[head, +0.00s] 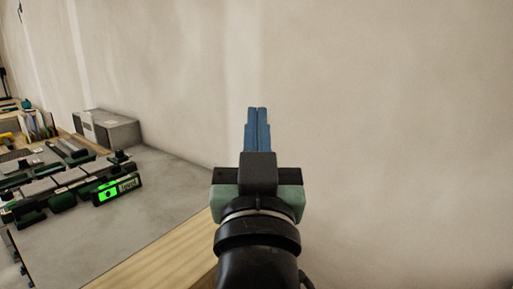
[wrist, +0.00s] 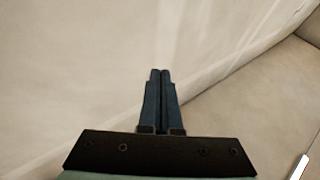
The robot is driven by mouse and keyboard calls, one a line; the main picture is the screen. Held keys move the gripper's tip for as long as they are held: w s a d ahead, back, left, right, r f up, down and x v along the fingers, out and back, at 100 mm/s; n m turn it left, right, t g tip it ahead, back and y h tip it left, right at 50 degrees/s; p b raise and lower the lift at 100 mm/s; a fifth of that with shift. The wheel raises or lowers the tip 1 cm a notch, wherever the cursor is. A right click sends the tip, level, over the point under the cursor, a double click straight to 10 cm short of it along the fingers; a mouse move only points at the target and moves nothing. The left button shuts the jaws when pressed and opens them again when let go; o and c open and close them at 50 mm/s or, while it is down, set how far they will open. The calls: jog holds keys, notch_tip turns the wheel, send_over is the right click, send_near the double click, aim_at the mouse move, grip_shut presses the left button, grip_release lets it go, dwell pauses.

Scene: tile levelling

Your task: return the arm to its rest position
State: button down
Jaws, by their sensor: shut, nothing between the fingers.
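My gripper (head: 257,112) is at the middle of the head view, with its blue fingers pointing up and away toward the bare wall. The fingers lie together with nothing between them. The gripper also shows in the wrist view (wrist: 160,74), shut and empty in front of the pale wall. It is to the right of the bench and touches nothing that I can see. My dark arm comes up from the bottom of the head view.
A grey bench top (head: 150,185) with a wooden edge (head: 165,258) lies at the left. On it are a device with a lit green display (head: 118,189), several grey tiles and a grey box (head: 107,130). The plain wall (head: 400,120) fills the right side.

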jog(key=s+r+t+p, duration=0.3)
jog(key=s+r+t, duration=0.2)
jog(key=s+r, duration=0.9)
notch_tip(320, 180, up, 16)
jog(key=w+p, duration=0.2)
jog(key=p, duration=1.3)
jog(key=shift+w, duration=0.3)
jog(key=shift+s+a, duration=0.1)
jog(key=shift+s, duration=0.05)
